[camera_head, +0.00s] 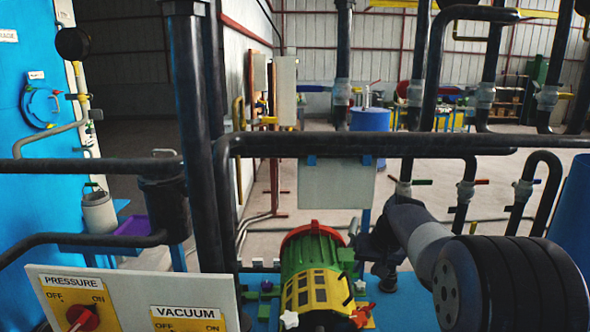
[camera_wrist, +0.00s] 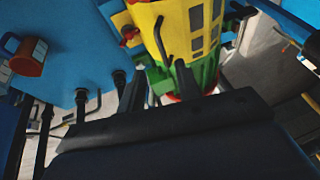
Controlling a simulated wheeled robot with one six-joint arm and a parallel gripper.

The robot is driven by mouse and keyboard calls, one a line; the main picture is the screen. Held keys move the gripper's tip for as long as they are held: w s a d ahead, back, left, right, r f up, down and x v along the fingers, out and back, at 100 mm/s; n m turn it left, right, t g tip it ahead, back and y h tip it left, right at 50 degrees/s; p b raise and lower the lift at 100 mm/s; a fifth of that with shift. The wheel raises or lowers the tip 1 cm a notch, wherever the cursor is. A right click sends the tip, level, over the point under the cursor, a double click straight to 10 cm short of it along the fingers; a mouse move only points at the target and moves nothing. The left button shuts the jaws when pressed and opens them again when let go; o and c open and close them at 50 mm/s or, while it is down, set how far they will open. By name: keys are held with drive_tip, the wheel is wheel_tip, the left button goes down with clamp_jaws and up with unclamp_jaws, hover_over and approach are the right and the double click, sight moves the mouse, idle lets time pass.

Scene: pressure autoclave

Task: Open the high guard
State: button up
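A green machine with a red end (camera_head: 312,236) stands low in the middle of the head view. A yellow slotted guard (camera_head: 312,291) lies over it and looks closed. The guard also shows at the top of the wrist view (camera_wrist: 192,22), with a thin dark curved bar (camera_wrist: 160,38) against it, perhaps a handle. No label tells which guard is the high one. My gripper (camera_wrist: 158,72) points toward the machine, its two dark fingers apart and nothing seen held between them. In the head view my arm comes from the right, and its end beside the machine is dark and unclear.
A panel with PRESSURE and VACUUM switches (camera_head: 135,305) stands at the front left. A white star knob (camera_head: 290,319) and a red one (camera_head: 361,317) flank the guard's front. Dark pipes (camera_head: 400,143) cross above and behind the machine. A grey panel (camera_head: 336,183) hangs behind it.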

sight(349, 285)
drive_tip(key=x, duration=0.5)
drive_tip(key=w+p+x, duration=0.1)
drive_tip(key=x, duration=0.4)
drive_tip(key=shift+w, duration=0.1)
drive_tip(key=shift+a+r+h+p, duration=0.7)
drive_tip(key=shift+a+r+p, duration=0.3)
drive_tip(key=shift+p, duration=0.2)
drive_tip(key=a+r+h+p, duration=0.1)
drive_tip(key=a+r+p, duration=0.1)
drive_tip(key=a, duration=0.7)
drive_tip(key=a+r+h+p, duration=0.2)
drive_tip(key=a+r, duration=0.3)
drive_tip(key=a, duration=0.4)
drive_tip(key=shift+r+n, duration=0.2)
drive_tip(key=shift+n, duration=0.2)
